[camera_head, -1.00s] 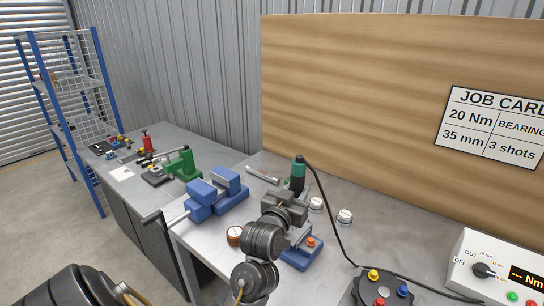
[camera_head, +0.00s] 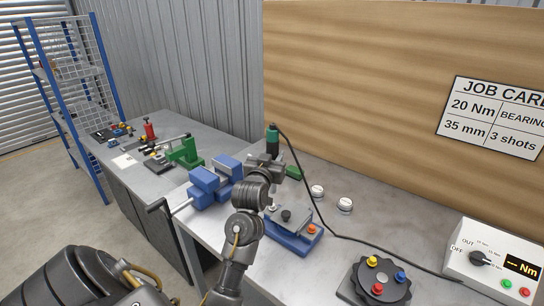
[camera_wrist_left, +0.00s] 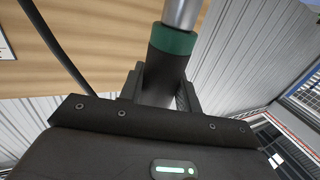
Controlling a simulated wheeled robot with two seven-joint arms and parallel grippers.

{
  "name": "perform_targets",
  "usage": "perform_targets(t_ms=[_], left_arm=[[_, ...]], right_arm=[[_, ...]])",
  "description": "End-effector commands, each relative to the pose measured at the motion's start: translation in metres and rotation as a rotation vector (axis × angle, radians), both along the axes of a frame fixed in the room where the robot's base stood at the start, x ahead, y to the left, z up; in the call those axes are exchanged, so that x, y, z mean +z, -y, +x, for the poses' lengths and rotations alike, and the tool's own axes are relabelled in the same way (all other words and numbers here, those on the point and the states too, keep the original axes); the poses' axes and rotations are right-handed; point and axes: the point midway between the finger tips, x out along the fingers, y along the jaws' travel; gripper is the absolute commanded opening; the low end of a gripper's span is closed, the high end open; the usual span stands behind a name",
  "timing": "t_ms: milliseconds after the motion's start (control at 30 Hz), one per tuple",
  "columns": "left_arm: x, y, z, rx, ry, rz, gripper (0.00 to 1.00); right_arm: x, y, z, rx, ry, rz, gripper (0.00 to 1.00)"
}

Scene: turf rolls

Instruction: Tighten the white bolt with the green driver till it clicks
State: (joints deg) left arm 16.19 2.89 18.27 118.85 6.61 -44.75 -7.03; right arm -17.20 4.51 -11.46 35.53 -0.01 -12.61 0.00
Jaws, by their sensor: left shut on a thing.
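The green driver (camera_head: 272,141) has a green top and a dark body with a black cable. My left gripper (camera_head: 270,160) is shut on it and holds it behind the blue fixture. The blue fixture (camera_head: 294,241) carries a grey plate with a dark knob (camera_head: 286,215) and an orange bolt (camera_head: 311,229). I cannot make out the white bolt for certain; a small pale spot shows at the plate's left. My right gripper is out of view.
Two white round pots (camera_head: 317,191) (camera_head: 345,204) stand behind the fixture. A blue vise (camera_head: 212,184) is on its left. The cable crosses the bench, which has free room around the pots.

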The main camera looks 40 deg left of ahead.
Motion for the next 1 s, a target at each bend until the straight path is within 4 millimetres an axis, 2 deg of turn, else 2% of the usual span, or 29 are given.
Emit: perform_targets(t_ms=[500, 733, 1000], left_arm=[[-0.042, 0.001, 0.0, -0.001, 0.004, 0.002, 0.06], [-0.052, 0.001, 0.0, -0.001, 0.003, 0.001, 0.06], [-0.053, 0.001, 0.0, -0.001, 0.003, 0.001, 0.06]], right_arm=[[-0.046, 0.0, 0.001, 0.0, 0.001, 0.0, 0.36], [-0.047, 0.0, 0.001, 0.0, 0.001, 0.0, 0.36], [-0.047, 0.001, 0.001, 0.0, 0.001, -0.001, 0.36]])
